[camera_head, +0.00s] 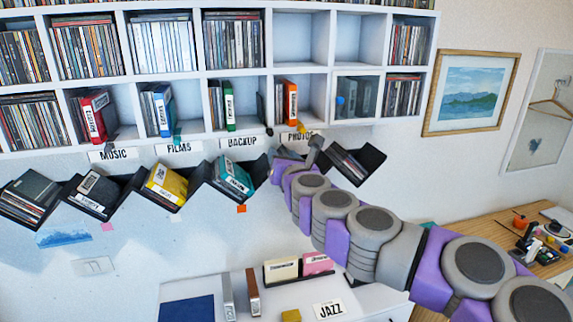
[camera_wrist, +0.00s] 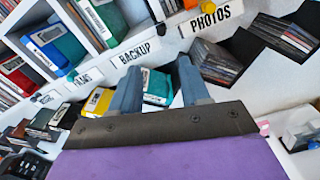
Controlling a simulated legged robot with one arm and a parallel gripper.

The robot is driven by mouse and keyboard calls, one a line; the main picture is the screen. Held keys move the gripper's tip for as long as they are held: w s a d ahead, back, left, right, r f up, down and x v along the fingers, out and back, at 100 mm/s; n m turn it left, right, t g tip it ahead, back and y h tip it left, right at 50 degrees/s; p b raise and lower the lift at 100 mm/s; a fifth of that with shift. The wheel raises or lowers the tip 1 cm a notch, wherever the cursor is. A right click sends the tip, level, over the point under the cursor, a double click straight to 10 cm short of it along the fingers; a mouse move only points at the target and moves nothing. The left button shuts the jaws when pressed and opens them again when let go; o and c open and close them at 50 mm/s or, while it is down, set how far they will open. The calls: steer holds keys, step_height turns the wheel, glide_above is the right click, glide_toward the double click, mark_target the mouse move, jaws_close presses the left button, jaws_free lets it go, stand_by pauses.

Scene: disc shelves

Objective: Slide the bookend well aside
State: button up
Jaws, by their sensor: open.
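My gripper (camera_head: 300,152) is raised in front of the shelf wall, near the PHOTOS label. In the wrist view its two blue-grey fingers (camera_wrist: 158,82) are apart, with nothing held; a teal case shows behind the gap. A thin dark upright piece (camera_head: 262,108), which looks like a bookend, stands at the right side of the BACKUP compartment, right of a green case (camera_head: 229,106). I cannot be sure it is the bookend. My gripper is below and to the right of it, apart from it.
An orange case (camera_head: 290,102) stands above the PHOTOS label (camera_head: 299,136). Tilted black holders with discs hang below the labels, including a yellow case (camera_head: 166,184) and a teal case (camera_head: 233,176). A white unit with a JAZZ label (camera_head: 329,309) stands below; a wooden desk (camera_head: 480,236) is right.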

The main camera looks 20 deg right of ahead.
steer(key=shift+s, duration=1.45)
